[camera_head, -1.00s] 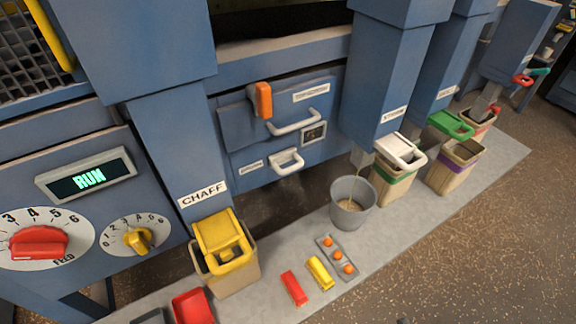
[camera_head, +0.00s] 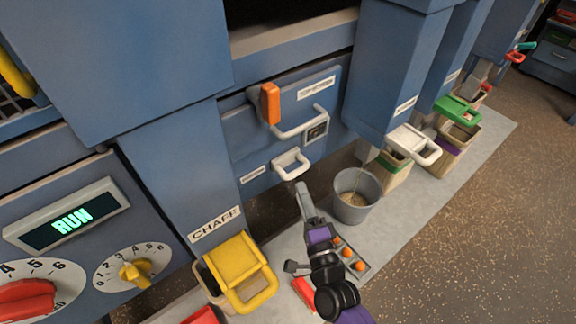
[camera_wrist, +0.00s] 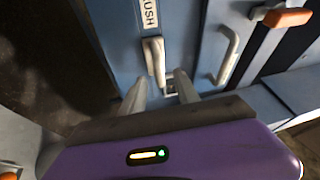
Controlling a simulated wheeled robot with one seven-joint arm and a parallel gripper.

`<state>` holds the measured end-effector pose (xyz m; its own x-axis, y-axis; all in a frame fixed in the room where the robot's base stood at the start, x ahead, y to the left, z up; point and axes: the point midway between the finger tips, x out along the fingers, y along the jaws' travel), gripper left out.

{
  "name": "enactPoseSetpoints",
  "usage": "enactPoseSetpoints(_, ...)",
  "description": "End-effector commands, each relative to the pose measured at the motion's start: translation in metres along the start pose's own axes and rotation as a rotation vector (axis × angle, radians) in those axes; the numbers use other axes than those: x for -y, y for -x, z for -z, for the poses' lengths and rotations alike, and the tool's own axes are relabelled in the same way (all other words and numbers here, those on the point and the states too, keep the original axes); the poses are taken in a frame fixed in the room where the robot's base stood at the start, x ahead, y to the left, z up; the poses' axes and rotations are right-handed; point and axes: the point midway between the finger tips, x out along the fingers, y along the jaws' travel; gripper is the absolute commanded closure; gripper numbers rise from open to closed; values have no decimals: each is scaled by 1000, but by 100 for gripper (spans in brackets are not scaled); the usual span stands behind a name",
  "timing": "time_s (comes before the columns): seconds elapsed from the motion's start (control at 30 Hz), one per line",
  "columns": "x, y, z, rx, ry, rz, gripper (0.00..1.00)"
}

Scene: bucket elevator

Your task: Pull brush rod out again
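The brush rod's white handle (camera_head: 291,164) sits low on the blue machine front, beside a small label and below the larger white drawer handle (camera_head: 302,125). In the wrist view the brush handle (camera_wrist: 153,60) hangs under a label whose visible letters read "USH". My gripper (camera_head: 302,187) is just below and in front of the brush handle. In the wrist view its two fingers (camera_wrist: 160,85) are apart, with the handle's lower end between or just beyond them. I see no grip on the handle. The rod itself is hidden inside the machine.
A grey bucket (camera_head: 354,196) stands right of my arm. A yellow-lidded chaff bin (camera_head: 238,268) stands to the left. An orange lever (camera_head: 270,103) sticks out above. An orange-buttoned control pad (camera_head: 350,255) lies beside my arm on the pale floor strip (camera_head: 410,200).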

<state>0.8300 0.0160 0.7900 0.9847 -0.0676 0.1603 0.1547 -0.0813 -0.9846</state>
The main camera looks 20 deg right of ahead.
Motion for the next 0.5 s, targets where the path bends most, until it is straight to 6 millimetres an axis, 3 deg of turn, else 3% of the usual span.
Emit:
enactPoseSetpoints(0.27,-3,-3,5,-17,-144,1,62)
enactPoseSetpoints(0.5,-3,-38,5,-16,-141,2,62)
